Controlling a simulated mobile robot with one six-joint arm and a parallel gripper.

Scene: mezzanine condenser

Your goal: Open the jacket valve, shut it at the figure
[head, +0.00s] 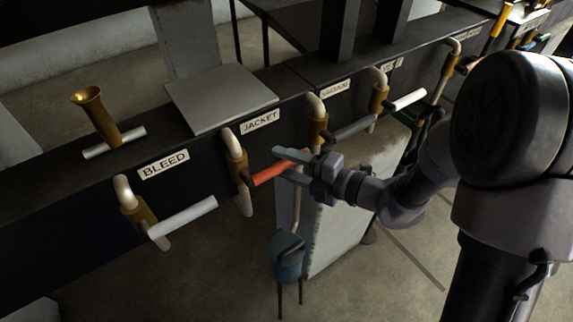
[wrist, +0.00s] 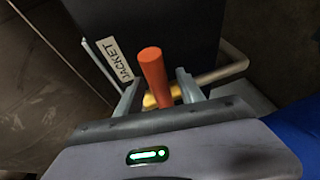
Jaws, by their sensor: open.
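The jacket valve has a red-orange lever handle (head: 273,173) on a brass body (head: 237,160), beside the JACKET label (head: 260,121) on the dark panel. The lever sticks out to the right from the valve body. My gripper (head: 292,162) is at the lever's outer end with its fingers apart. In the wrist view the red lever (wrist: 153,75) stands between the two open fingers (wrist: 158,98), with a gap visible on the right side. The JACKET label (wrist: 120,62) shows at left there. I cannot tell whether either finger touches the lever. No figure or gauge reading is legible.
The BLEED valve with a white lever (head: 183,217) is to the left. A dark-handled valve (head: 352,130) and a white-handled one (head: 408,100) are to the right. A brass funnel (head: 96,112) stands on the ledge. A blue can (head: 287,258) on legs and a pale cabinet (head: 335,225) stand below.

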